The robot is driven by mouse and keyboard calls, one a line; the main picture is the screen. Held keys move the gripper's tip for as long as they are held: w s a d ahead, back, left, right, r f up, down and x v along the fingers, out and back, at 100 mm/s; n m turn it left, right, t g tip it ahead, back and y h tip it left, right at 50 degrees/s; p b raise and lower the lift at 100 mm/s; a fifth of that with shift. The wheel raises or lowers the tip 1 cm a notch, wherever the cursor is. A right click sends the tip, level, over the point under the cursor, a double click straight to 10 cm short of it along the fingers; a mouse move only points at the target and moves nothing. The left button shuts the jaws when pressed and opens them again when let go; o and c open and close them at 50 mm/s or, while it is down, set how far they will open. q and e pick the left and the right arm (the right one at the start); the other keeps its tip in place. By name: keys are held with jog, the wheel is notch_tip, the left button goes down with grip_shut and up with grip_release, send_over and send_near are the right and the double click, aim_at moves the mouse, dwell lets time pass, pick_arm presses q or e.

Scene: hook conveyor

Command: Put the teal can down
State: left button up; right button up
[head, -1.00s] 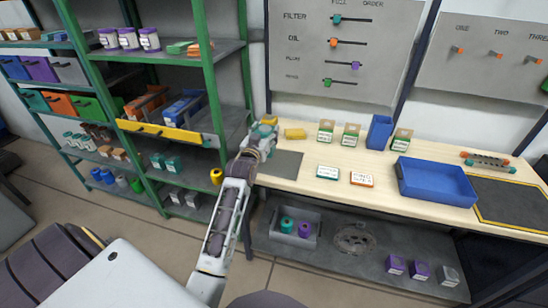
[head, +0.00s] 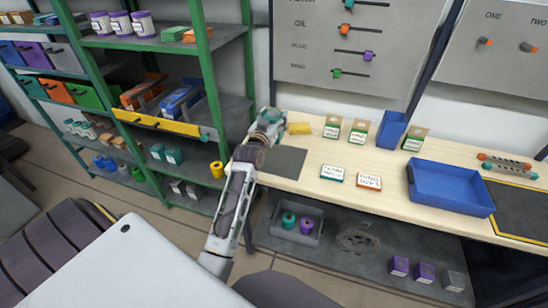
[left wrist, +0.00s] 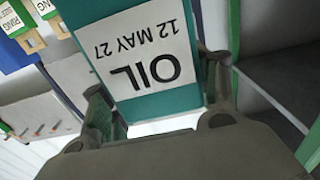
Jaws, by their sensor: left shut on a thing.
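The teal can (left wrist: 150,60) has a white label reading "OIL 12 MAY 27", upside down in the left wrist view. My left gripper (left wrist: 158,105) is shut on it, with one finger on each side. In the head view my left gripper (head: 268,122) is at the left end of the wooden workbench (head: 325,195), close to a dark grey mat (head: 281,162). The can is mostly hidden there by the gripper, and I cannot tell its height above the bench. My right gripper is not in view.
A yellow block (head: 299,128) lies just right of the gripper. Small boxes (head: 332,126), two label cards (head: 332,172) and a blue tray (head: 450,188) are farther right. The green-framed shelf (head: 203,75) stands close on the left. The mat's visible part is bare.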

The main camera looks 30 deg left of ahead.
pick_arm(q)
jog(key=shift+f, duration=3.05)
jog(key=shift+f, duration=1.9)
jog(key=o, duration=1.3)
jog(key=shift+f, duration=0.15)
jog(key=shift+o, duration=0.2)
jog(key=v, duration=1.2)
jog(key=shift+b, duration=0.35)
